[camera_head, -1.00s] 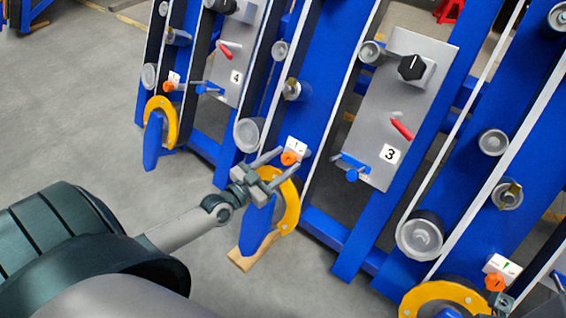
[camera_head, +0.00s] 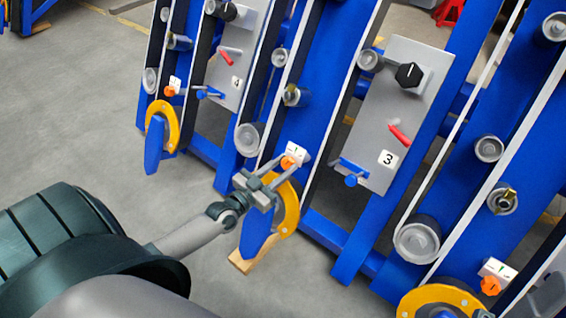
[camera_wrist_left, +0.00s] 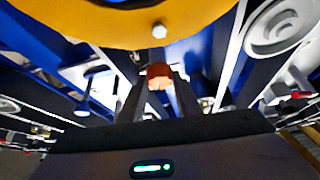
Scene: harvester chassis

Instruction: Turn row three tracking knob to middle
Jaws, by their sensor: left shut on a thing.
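My left gripper (camera_head: 280,168) reaches in from the left and is shut on a small orange knob (camera_head: 288,162). The knob sits below a white label plate (camera_head: 296,149) on a blue row, left of the grey panel marked 3 (camera_head: 386,120). In the left wrist view the orange knob (camera_wrist_left: 159,75) shows between the two fingers, which partly cover it. The label's marks are too small to read clearly. My right gripper does not show.
A yellow ring (camera_head: 289,207) with a blue pointed piece (camera_head: 256,236) lies just below the gripper. Similar orange knobs are at the left (camera_head: 170,91) and lower right (camera_head: 490,286). Grey rollers stick out of the blue rows. The floor at left is clear.

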